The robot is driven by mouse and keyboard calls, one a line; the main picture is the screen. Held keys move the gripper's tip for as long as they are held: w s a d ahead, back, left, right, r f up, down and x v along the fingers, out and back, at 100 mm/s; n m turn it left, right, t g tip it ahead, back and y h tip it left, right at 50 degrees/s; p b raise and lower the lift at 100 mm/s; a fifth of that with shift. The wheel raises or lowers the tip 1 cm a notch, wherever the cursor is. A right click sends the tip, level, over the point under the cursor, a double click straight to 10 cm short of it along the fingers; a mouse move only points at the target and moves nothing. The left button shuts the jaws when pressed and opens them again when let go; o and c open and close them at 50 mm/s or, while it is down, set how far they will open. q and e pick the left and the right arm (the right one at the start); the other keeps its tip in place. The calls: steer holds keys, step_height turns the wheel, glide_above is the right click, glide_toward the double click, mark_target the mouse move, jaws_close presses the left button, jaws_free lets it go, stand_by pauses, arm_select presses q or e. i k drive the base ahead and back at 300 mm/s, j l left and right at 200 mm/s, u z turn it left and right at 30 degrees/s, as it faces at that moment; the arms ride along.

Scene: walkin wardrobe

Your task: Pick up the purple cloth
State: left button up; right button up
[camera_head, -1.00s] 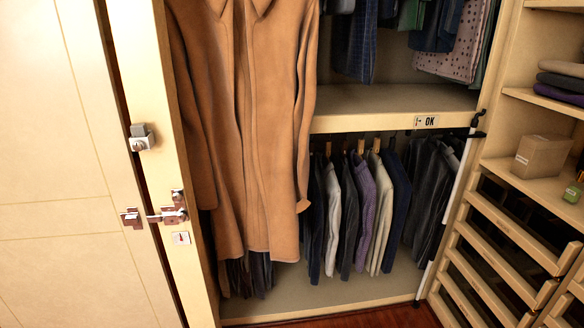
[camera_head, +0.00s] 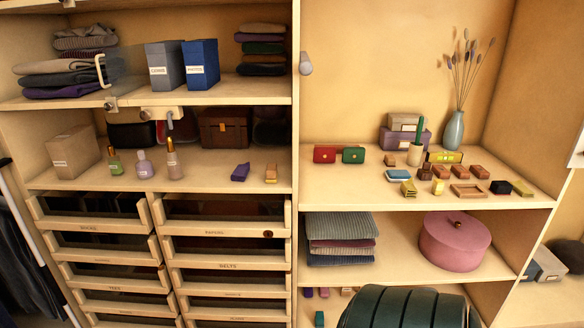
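A purple folded cloth (camera_head: 62,92) lies at the bottom of a stack of grey and dark folded cloths (camera_head: 65,72) on the upper left shelf. Only its front edge shows, as the cloths above cover it. A white handle stands in front of the right end of the stack. Another folded stack (camera_head: 340,230) on the lower right shelf has a thin purplish layer between grey cloths. Neither of my grippers is in view.
Bottles (camera_head: 144,165) and a carton (camera_head: 74,153) stand below, above several drawers (camera_head: 105,250). Small items and a vase (camera_head: 453,131) crowd the right shelf. A dark green ribbed object (camera_head: 405,307) stands at the bottom front.

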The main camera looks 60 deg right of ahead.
mark_target(242, 172)
steer(key=l+z, duration=0.1)
steer(key=z, duration=0.3)
steer(key=l+z, duration=0.1)
steer(key=z, duration=0.3)
steer(key=i+z, duration=0.1)
steer(key=z, duration=0.25)
steer(key=l+z, duration=0.1)
steer(key=z, duration=0.3)
steer(key=u, duration=2.7)
steer(key=z, duration=2.7)
